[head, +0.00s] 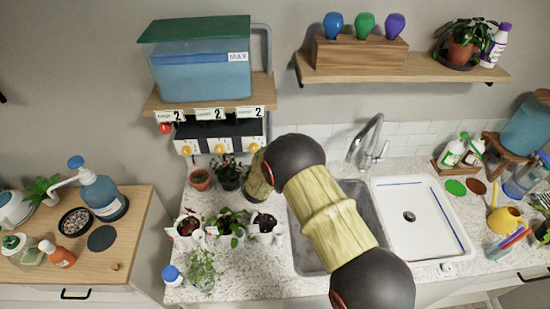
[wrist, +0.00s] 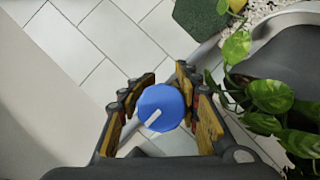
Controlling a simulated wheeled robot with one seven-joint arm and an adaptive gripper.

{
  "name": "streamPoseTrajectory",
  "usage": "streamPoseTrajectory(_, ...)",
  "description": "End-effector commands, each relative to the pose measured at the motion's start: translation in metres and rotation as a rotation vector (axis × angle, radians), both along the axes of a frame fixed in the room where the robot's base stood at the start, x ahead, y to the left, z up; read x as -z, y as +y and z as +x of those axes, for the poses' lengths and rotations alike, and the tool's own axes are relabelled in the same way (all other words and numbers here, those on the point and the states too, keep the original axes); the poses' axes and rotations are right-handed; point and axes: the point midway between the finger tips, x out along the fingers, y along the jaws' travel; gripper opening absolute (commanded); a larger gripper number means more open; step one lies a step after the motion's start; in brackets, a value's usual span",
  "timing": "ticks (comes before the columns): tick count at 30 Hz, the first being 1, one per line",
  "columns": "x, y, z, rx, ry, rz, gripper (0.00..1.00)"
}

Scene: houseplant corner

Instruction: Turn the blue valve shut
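The blue valve (wrist: 168,98) is a round blue knob with a white pointer bar in the wrist view. The bar points down and to the left. My gripper (wrist: 163,96) has its two yellow-padded fingers on either side of the knob, close against its edges. It looks shut on the knob, with the knob centred between the pads. In the head view my arm reaches down to the counter's back edge beside the potted plants, and it hides the blue valve and the fingertips.
A blue water tank (head: 203,80) stands on a shelf above yellow and red knobs. Potted plants (head: 230,222) crowd the counter left of my arm, and leaves (wrist: 268,95) hang close at the right in the wrist view. A sink (head: 410,240) lies to the right.

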Motion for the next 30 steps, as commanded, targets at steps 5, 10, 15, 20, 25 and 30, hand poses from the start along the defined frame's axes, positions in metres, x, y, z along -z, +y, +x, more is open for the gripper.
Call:
streamPoseTrajectory(5, -0.003, 0.001, 0.002, -0.002, -0.005, 0.001, 0.45)
streamPoseTrajectory(10, -0.001, 0.000, 0.000, 0.000, -0.001, 0.001, 0.49)
streamPoseTrajectory(15, 0.000, 0.000, -0.001, 0.000, 0.001, 0.000, 0.49)
streamPoseTrajectory(20, -0.003, 0.003, -0.010, -0.001, 0.002, 0.000, 0.49)
streamPoseTrajectory(25, -0.014, 0.012, -0.036, -0.002, 0.001, 0.000, 0.49)
streamPoseTrajectory(30, -0.027, 0.022, -0.068, -0.003, 0.000, 0.000, 0.49)
